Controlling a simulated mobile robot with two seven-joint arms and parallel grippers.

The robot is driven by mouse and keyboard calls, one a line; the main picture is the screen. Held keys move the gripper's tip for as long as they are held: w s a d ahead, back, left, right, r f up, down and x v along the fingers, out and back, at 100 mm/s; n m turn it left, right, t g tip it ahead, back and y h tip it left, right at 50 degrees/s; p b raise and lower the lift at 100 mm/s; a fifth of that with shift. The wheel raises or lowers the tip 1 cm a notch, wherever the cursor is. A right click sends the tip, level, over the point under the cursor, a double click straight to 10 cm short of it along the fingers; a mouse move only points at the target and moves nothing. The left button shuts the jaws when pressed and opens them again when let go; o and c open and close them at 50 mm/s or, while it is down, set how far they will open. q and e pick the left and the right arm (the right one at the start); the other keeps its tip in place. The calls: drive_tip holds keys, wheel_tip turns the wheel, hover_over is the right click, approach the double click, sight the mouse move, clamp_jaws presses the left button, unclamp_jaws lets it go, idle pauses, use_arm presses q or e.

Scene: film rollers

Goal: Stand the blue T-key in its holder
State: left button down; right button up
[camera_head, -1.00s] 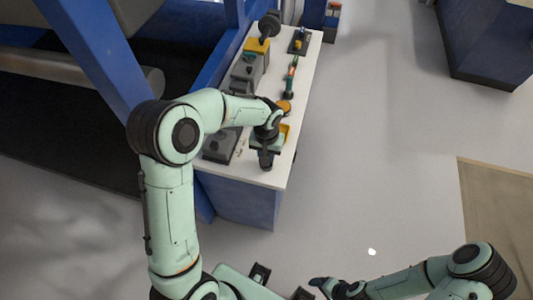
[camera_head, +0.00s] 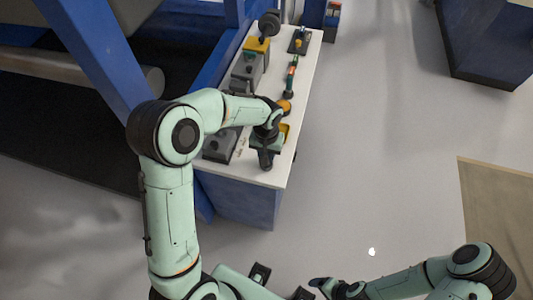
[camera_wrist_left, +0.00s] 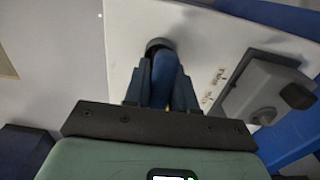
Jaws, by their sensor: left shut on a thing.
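The blue T-key (camera_wrist_left: 166,72) shows in the left wrist view between the two fingers of my left gripper (camera_wrist_left: 161,92), which is shut on it. Its blue part points toward a dark round ring (camera_wrist_left: 159,44) on the white tabletop, which looks like the holder. I cannot tell whether the key is inside the ring or just above it. In the head view my left gripper (camera_head: 266,158) is over the near end of the white table, and the key is hidden there. My right gripper (camera_head: 320,283) is low in front, far from the table, its jaws too small to read.
The white table (camera_head: 304,80) carries a grey box with a dark knob (camera_wrist_left: 265,90), an orange round piece (camera_head: 285,106), a green and red tool (camera_head: 291,75) and a black stand (camera_head: 299,41). A blue frame post (camera_head: 95,55) stands left.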

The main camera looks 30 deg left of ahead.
use_arm(q)
drive_tip(key=shift+c, duration=2.3)
unclamp_jaws()
drive_tip(key=shift+f, duration=0.1)
drive_tip(key=shift+r+p, duration=1.6)
drive_tip(key=shift+r, duration=1.95)
use_arm(e)
drive_tip(key=w+r, duration=0.1)
drive_tip(key=r, duration=0.1)
drive_tip(key=w+r, duration=0.2)
